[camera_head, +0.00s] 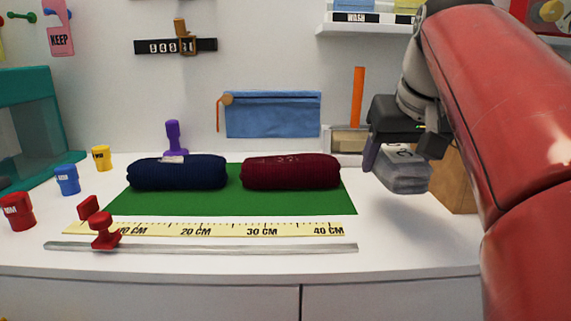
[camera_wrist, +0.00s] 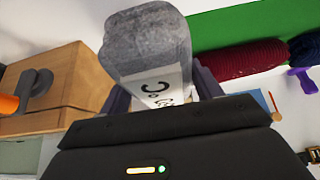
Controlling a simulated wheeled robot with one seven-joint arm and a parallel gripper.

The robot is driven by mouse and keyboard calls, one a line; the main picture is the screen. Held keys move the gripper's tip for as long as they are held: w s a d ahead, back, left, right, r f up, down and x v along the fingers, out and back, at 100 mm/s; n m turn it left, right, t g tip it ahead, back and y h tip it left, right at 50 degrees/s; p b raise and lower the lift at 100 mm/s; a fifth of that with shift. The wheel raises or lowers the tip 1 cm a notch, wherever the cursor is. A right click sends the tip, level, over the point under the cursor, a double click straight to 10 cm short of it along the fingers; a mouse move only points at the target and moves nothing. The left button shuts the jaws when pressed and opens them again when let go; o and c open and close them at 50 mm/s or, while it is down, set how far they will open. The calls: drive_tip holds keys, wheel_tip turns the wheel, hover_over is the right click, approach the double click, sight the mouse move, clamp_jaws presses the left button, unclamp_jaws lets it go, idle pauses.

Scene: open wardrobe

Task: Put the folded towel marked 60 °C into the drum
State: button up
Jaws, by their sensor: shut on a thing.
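My gripper (camera_head: 402,158) is shut on a grey folded towel (camera_head: 404,182) at the right of the head view. The towel is held above the white counter, with a shadow below it. In the wrist view the grey towel (camera_wrist: 148,42) sits between the two fingers of my gripper (camera_wrist: 160,88). It bears a white label (camera_wrist: 166,90) with a dark "C" and other marks, partly hidden by the gripper, so the full number cannot be read. I cannot make out a drum for certain in either view.
A navy roll (camera_head: 178,173) and a maroon roll (camera_head: 290,172) lie on a green mat (camera_head: 230,204). A wooden box (camera_head: 453,178) stands close to my gripper's right. A teal-framed case (camera_head: 22,125) stands at left. A ruler (camera_head: 230,229) and metal rail (camera_head: 250,248) lie in front.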

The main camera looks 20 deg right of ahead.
drive_tip(key=p, duration=0.2)
approach(364, 182)
wheel_tip(364, 182, up, 2)
drive_tip(key=w, duration=0.2)
drive_tip(key=shift+w+d+f+b, duration=0.15)
drive_tip(key=shift+f+b, duration=0.15)
drive_tip(key=shift+f, duration=0.2)
drive_tip(key=shift+w+d+f+b, duration=0.15)
drive_tip(key=shift+f+b, duration=0.15)
drive_tip(key=shift+f, duration=0.25)
wheel_tip(364, 182, down, 5)
drive_tip(key=shift+r+b, duration=0.2)
drive_tip(key=shift+b, duration=0.45)
drive_tip(key=shift+w+f, duration=0.15)
drive_tip(key=shift+f, duration=0.15)
drive_tip(key=o, duration=0.8)
